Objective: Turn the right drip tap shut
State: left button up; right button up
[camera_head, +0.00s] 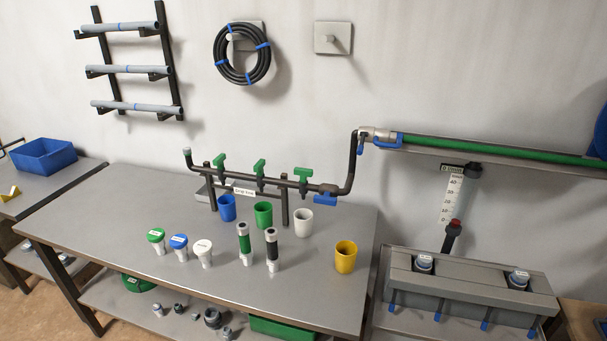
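The right drip tap (303,175) has a green handle that looks like a wide T, crosswise on top of its stem. It sits on the dark manifold pipe (330,187) above the back of the bench. The middle drip tap (259,167) and the left drip tap (219,162) have green handles too, which look narrower from here. Whether any tap is open or shut is too small to tell. A white cup (304,223) stands on the bench below and in front of the right tap. Neither of my grippers is in view.
A blue lever (325,200) sits close to the right tap. Blue (227,208), green (263,215) and yellow (345,257) cups, plus several fittings, stand on the bench (110,215). The bench's left part is clear.

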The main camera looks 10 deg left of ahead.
aim_at(302, 173)
jog(key=i+j+z, duration=0.15)
jog(key=z, duration=0.2)
jog(key=i+j+z, duration=0.1)
jog(key=j+z, duration=0.45)
jog(key=z, duration=0.15)
jog(key=i+j, duration=0.05)
